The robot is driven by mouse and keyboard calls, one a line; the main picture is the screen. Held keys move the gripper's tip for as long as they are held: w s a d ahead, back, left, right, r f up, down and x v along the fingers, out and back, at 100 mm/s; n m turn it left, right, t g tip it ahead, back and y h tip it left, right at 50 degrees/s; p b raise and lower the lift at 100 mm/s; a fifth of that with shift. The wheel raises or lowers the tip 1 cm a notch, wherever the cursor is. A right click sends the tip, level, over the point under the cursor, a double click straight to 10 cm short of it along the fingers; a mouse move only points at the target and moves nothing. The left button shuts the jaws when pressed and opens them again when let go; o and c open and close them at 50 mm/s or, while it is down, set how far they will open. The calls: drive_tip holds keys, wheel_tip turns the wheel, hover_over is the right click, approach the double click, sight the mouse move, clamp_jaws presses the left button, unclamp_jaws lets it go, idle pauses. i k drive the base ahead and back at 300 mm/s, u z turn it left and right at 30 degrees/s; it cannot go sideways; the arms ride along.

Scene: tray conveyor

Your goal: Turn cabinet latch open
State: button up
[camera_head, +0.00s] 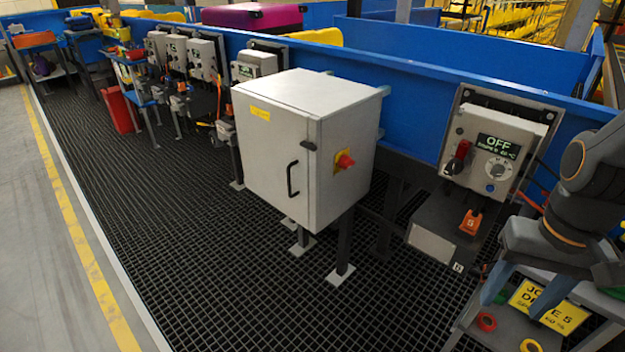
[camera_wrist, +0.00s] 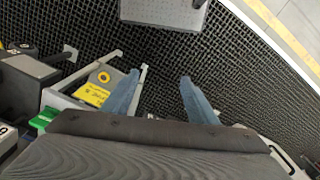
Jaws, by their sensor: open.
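The light grey cabinet (camera_head: 265,190) stands on legs near the middle of the head view, its door shut. A small dark latch (camera_head: 308,146) is at the door's upper right edge, above a black bar handle (camera_head: 292,179). A red rotary knob on a yellow plate (camera_head: 345,161) is on the cabinet's right side. My gripper (camera_head: 525,292) is at the lower right, well apart from the cabinet. Its two fingers are open and empty, pointing down. In the wrist view the open fingers (camera_wrist: 158,82) show over the floor grating, and a grey panel (camera_wrist: 165,12), probably the cabinet, is at the top.
A control box reading OFF (camera_head: 497,148) stands between the cabinet and my arm. A small cart with a yellow sign (camera_head: 550,306) and tape rolls is beneath my gripper. A blue conveyor wall (camera_head: 430,105) runs behind. The grated floor left of the cabinet is clear.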

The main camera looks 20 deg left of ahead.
sight(310, 146)
drive_tip(key=z, duration=1.9)
drive_tip(key=k, duration=1.3)
drive_tip(key=u, duration=1.75)
drive_tip(key=i, duration=0.5)
drive_tip(key=u, duration=0.05)
